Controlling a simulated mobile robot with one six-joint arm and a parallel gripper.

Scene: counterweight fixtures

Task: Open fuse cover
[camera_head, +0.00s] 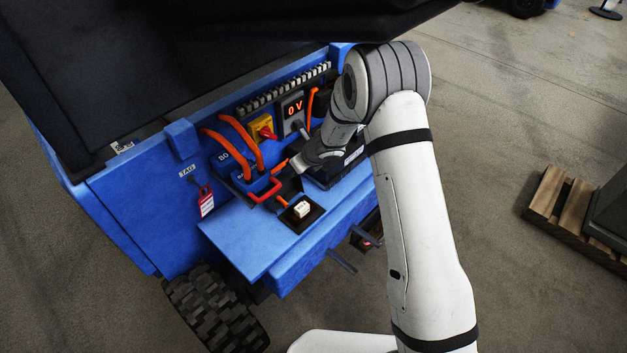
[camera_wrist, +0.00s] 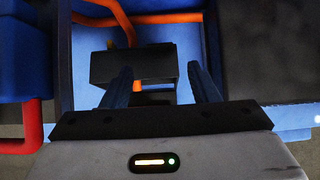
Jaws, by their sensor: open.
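A dark block (camera_wrist: 135,66), which may be the fuse cover, sits just beyond my fingertips in the wrist view, over a blue surface. A small orange piece shows below it. My gripper (camera_wrist: 161,84) is open, its two dark fingers apart and pointing at the block. I cannot tell whether they touch it. The arm hides part of the fittings there.
A small white block (camera_head: 302,209) sits on a black pad on the blue shelf (camera_head: 250,235). A red tag (camera_head: 206,202) hangs left. A pallet (camera_head: 560,200) lies right.

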